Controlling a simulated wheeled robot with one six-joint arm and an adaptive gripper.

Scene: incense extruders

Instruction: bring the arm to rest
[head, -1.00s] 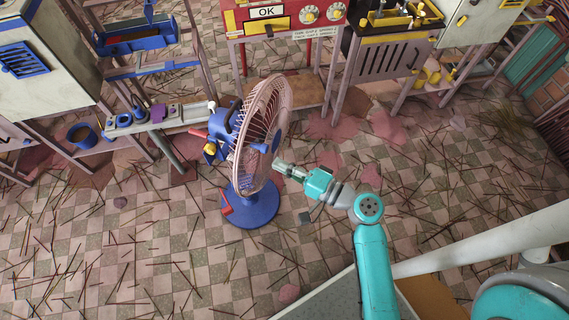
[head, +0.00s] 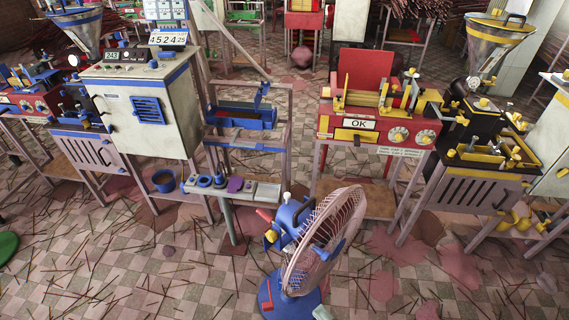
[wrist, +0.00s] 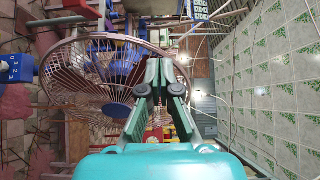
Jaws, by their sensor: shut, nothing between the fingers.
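My gripper (wrist: 160,62) shows in the wrist view with its dark green fingers brought together and nothing between them. The fan's round wire cage (wrist: 75,75) is beyond and to the left of the fingers in that view; I cannot tell how large the gap is. In the head view the fan (head: 325,240) stands on the floor at the bottom middle, with a blue base and motor. My arm is almost wholly out of the head view; a small pale piece at the bottom edge beside the fan base may be part of it.
A red machine marked OK (head: 362,125) stands behind the fan. A narrow bench with knobs (head: 265,190) is close behind it to the left. A pale cabinet (head: 145,105) is at the left, a black and yellow machine (head: 490,130) at the right. Thin sticks litter the tiled floor (head: 130,270).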

